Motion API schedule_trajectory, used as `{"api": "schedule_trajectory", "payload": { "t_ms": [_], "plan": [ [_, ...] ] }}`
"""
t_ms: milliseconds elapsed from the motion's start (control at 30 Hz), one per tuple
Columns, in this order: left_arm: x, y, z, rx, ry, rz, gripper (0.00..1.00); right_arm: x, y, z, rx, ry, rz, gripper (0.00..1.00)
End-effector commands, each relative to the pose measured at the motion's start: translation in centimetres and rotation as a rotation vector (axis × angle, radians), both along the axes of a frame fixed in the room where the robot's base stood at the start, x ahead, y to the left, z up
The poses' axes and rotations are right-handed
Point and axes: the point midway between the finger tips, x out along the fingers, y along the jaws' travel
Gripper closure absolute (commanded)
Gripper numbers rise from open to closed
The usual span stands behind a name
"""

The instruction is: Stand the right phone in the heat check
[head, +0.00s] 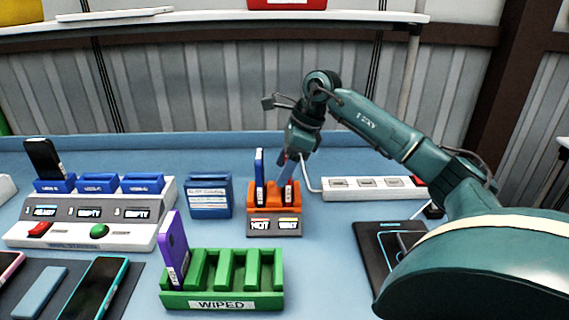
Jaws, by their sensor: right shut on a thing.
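My left gripper is not in view.
A green WIPED rack (222,299) holds a purple phone (174,245) in front. A white station (95,230) with blue slots and a black phone (43,158) stands left. A blue box (209,197) is beside the heat check. A power strip (367,189) lies right.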

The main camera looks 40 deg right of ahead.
Motion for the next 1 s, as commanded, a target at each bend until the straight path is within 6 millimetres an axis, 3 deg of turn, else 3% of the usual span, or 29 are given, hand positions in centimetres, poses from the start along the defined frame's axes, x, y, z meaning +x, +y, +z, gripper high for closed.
{"api": "schedule_trajectory", "payload": {
  "t_ms": [1000],
  "plan": [
    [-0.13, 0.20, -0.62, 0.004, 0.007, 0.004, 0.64, 0.02, -0.01, -0.50, 0.000, -0.001, 0.000, 0.55]
  ]
}}
